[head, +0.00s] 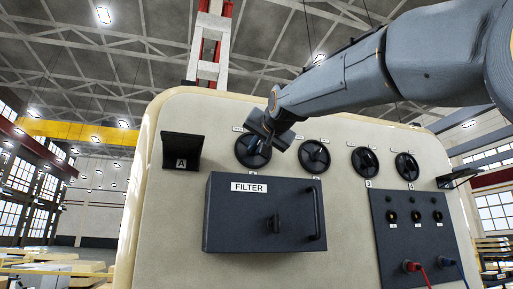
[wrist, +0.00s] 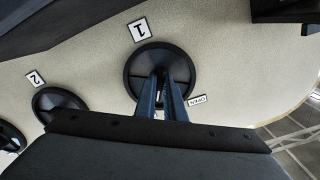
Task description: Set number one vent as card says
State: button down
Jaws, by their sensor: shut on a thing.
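The number one vent (head: 252,158) is a round black dial at the left of a row on the cream panel. It also shows in the wrist view (wrist: 133,72), upside down, beside a "1" label (wrist: 139,29) and an "OPEN" label (wrist: 197,100). My gripper (wrist: 159,80) reaches the dial's middle, its two fingers close together and shut on the vent's knob. The fingers hide most of the knob, so I cannot tell its exact angle. In the head view my gripper (head: 263,143) covers the dial's upper right. I see no readable card.
A dark FILTER box (head: 225,225) with a handle juts out below the dials. A black bracket marked A (head: 181,150) is at left. The number two vent (head: 314,155) and two more dials are at right, above a dark panel (head: 415,235) with red and blue plugs.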

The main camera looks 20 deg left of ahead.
jog(key=shift+n, duration=0.4)
jog(key=n+b, duration=0.1)
jog(key=n, duration=0.3)
jog(key=shift+w+d+n, duration=0.1)
jog(key=shift+n, duration=0.3)
jog(key=n, duration=0.6)
jog(key=shift+d+b, duration=0.1)
jog(key=shift+b, duration=0.2)
jog(key=shift+n, duration=0.3)
jog(key=c, duration=1.8)
grip_release()
jog(key=shift+c, duration=0.2)
